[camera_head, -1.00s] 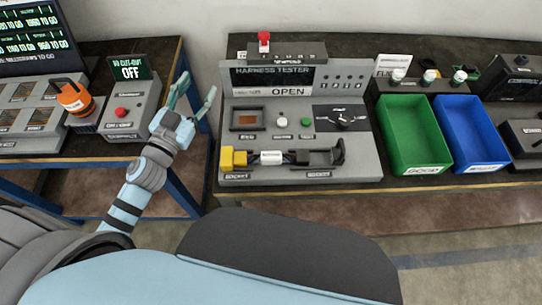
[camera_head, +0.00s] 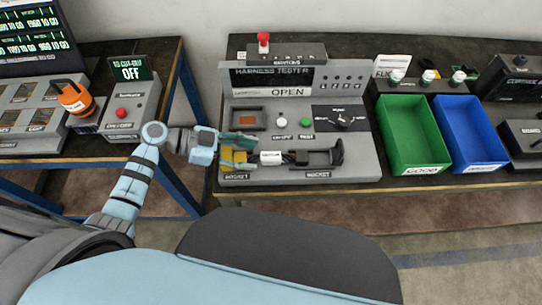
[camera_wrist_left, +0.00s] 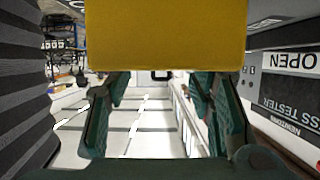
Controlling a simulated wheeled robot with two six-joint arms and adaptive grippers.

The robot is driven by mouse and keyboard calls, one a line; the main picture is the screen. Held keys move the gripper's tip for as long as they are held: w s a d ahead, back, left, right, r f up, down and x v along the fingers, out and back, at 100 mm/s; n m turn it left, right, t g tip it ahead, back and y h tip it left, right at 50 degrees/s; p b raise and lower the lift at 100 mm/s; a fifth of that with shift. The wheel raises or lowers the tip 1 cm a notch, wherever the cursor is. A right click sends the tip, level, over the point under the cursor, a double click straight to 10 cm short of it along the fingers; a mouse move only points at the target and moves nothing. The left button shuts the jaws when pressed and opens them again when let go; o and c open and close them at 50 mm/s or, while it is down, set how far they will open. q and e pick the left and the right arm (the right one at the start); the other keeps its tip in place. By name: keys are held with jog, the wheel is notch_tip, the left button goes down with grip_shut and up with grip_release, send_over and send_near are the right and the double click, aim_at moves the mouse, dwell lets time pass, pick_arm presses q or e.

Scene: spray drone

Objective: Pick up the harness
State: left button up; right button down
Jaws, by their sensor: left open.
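The harness lies across the front of the harness tester (camera_head: 360,170), with a yellow connector (camera_head: 242,157) at its left end, a white label (camera_head: 270,157) and a dark part to the right. My left gripper (camera_head: 240,143) is open, its green fingers at the yellow connector and partly covering it. In the left wrist view the yellow connector (camera_wrist_left: 165,35) fills the upper middle, with the open fingers (camera_wrist_left: 160,115) below it to either side. I cannot tell whether they touch it. My right gripper is not in view.
The tester screen (camera_head: 288,92) reads OPEN. A green bin (camera_head: 413,165) and a blue bin (camera_head: 475,160) stand to its right. On the left table are a grey box with a red button (camera_head: 122,114) and an orange tool (camera_head: 75,98). A gap separates the tables.

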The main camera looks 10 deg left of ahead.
aim_at(267, 155)
pick_arm(q)
jog(key=x, duration=0.5)
jog(key=shift+w+r, duration=0.15)
jog(key=shift+r, duration=0.05)
jog(key=shift+a, duration=0.15)
jog(key=c, duration=1.1)
grip_shut()
jog(key=shift+r, duration=0.15)
